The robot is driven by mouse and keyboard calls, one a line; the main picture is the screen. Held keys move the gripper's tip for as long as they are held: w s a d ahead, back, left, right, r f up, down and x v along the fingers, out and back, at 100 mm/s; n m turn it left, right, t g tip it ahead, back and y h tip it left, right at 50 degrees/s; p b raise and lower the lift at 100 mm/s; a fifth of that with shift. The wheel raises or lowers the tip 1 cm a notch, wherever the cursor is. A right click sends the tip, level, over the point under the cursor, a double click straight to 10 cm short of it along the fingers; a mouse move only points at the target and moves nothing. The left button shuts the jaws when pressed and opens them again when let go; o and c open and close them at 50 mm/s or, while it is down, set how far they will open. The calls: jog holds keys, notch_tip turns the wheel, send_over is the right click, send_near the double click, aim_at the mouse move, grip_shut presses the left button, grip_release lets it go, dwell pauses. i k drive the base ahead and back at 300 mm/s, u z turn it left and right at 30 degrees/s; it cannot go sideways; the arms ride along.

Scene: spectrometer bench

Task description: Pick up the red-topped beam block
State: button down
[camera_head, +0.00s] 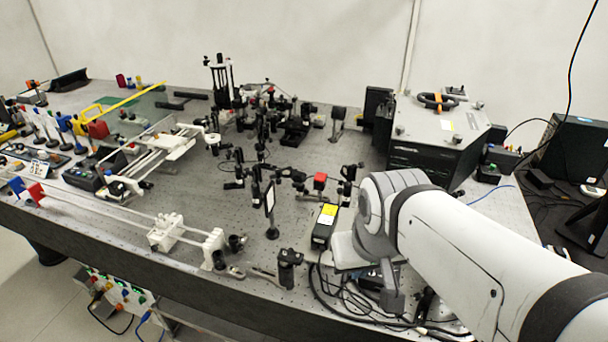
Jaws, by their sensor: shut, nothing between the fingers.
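A small block with a bright red top (320,181) stands on the optical table, right of the middle of the head view, among black optic mounts. It looks like the red-topped beam block. My gripper (390,296) hangs below the wrist of my white arm, nearer the camera and lower right of the block. It is shut and empty, and apart from the block. Its fingertips are small and partly lost against dark cables and parts behind them.
A black box with a yellow label (325,225) lies between the block and the table's front edge. A round optic on a post (270,208) stands to the left. A large black housing (436,140) stands behind my arm. Cables crowd the front edge.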

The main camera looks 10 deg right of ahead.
aim_at(320, 180)
jog(key=z, duration=2.3)
jog(key=k, duration=1.15)
jog(key=u, duration=1.9)
jog(key=i, duration=1)
jog(key=u, duration=0.05)
